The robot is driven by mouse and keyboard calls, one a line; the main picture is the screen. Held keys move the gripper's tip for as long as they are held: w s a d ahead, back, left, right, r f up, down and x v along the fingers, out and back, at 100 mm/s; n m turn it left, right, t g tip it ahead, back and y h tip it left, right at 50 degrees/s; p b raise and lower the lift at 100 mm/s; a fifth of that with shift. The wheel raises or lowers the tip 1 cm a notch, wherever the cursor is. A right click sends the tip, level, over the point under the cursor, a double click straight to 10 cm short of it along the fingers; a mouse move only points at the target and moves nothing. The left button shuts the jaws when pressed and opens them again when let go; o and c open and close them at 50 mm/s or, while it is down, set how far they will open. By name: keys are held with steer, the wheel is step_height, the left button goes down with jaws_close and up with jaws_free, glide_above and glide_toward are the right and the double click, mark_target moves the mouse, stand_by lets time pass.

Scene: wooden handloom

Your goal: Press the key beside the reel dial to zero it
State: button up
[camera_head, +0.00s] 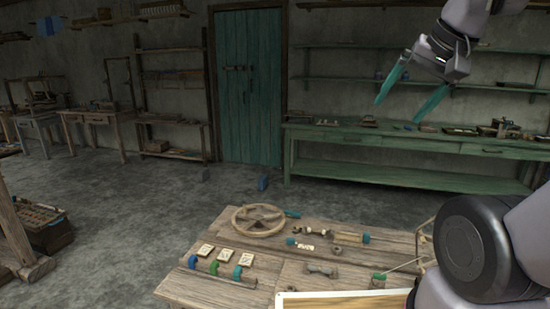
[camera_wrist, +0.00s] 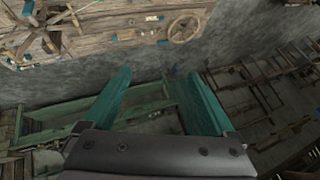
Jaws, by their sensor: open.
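My gripper (camera_head: 398,112) is open and empty, raised at the upper right of the head view, its two teal fingers spread. It also shows in the wrist view (camera_wrist: 158,73), well apart from the wooden worktable (camera_head: 185,286). A spoked wooden wheel (camera_head: 258,220) lies on the table and shows at the top of the wrist view (camera_wrist: 184,29). A spoked wooden frame (camera_wrist: 22,32), perhaps the reel, is cut off at the top left of the wrist view. I cannot make out the dial or its key; my arm hides part of the table's right side.
Three pale cards (camera_head: 222,256) and several coloured loops lie at the table's left front. A pale framed panel (camera_head: 340,299) is at the front edge. A green bench (camera_head: 400,142) stands along the back wall. Open floor (camera_head: 130,215) lies left of the table.

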jaws_close()
stand_by(1.6)
